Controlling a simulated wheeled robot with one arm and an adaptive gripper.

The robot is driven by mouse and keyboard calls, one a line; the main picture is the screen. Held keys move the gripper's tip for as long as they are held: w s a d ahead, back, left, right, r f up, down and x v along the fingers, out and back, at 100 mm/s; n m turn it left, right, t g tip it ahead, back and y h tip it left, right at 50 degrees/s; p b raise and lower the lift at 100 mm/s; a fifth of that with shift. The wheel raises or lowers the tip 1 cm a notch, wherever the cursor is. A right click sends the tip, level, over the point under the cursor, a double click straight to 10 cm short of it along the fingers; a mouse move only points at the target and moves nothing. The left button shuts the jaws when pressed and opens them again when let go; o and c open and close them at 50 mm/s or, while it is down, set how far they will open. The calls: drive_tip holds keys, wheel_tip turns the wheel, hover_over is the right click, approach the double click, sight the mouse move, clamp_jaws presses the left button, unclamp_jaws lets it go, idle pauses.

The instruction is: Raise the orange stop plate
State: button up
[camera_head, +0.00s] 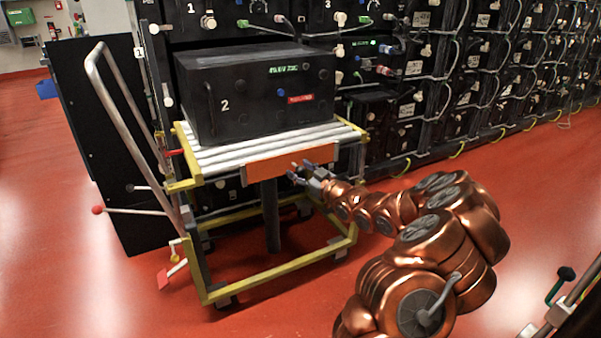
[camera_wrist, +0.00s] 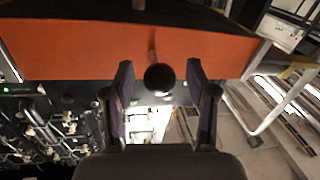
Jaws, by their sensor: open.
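The orange stop plate (camera_head: 270,168) runs along the front edge of the cart's roller top. It fills the upper part of the wrist view as a wide orange band (camera_wrist: 80,50). A round black knob (camera_wrist: 159,79) on a thin stem stands in front of the plate. My gripper (camera_head: 299,173) is at the right part of the plate, its fingers pointing toward it. In the wrist view my open gripper (camera_wrist: 159,68) has one finger on each side of the knob, with gaps showing. Whether the fingers touch the plate cannot be told.
The yellow-framed cart (camera_head: 279,262) carries a black battery box (camera_head: 255,92) marked 2 on its rollers (camera_head: 230,158). A red-knobbed lever (camera_head: 98,210) sticks out at left. Battery racks (camera_head: 470,75) stand behind. The red floor (camera_head: 100,290) at front left is clear.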

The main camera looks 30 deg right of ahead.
drive_tip(key=shift+w, duration=0.1)
clamp_jaws()
idle(0.6)
